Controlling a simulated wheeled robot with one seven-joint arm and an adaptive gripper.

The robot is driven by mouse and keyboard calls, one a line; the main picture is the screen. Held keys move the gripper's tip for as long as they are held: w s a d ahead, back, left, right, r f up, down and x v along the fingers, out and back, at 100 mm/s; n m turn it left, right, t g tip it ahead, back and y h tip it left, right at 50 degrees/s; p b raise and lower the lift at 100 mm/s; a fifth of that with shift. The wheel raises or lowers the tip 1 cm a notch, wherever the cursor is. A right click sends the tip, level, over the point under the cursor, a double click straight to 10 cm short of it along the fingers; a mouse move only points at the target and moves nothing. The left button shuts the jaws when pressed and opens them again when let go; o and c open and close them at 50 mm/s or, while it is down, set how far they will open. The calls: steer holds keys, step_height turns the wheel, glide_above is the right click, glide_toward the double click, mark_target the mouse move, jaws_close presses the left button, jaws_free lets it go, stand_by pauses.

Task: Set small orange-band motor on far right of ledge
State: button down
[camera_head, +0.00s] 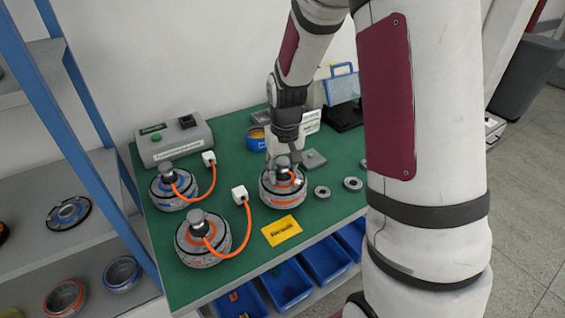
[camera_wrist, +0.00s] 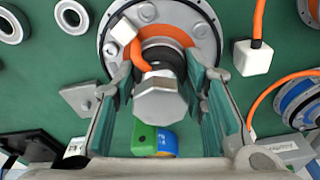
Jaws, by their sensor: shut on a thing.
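A grey round motor with an orange band (camera_head: 283,189) is at the middle of the green bench, below my gripper (camera_head: 284,163). My gripper is shut on its upright shaft. In the wrist view the fingers (camera_wrist: 156,80) sit on both sides of the shaft and its metal end (camera_wrist: 158,103), with the orange band (camera_wrist: 168,36) behind. I cannot tell whether the motor touches the bench. Another orange-band motor (camera_head: 192,256) stands at the front left, with an orange cable. A grey shelf ledge (camera_head: 95,233) is at the left; a blue-band motor part (camera_head: 68,213) lies on it.
A blue-band motor (camera_head: 163,196) and a grey tester box (camera_head: 175,143) stand at the bench's left. A yellow label (camera_head: 281,231) lies in front of the held motor, and metal rings (camera_head: 322,192) to its right. A blue shelf post (camera_head: 85,160) rises between shelf and bench. Blue bins (camera_head: 325,257) sit below.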

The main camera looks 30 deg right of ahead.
steer(key=shift+f, duration=0.9)
steer(key=shift+f, duration=0.1)
steer(key=c, duration=1.4)
jaws_free()
steer(key=shift+f, duration=0.15)
steer(key=o, duration=0.4)
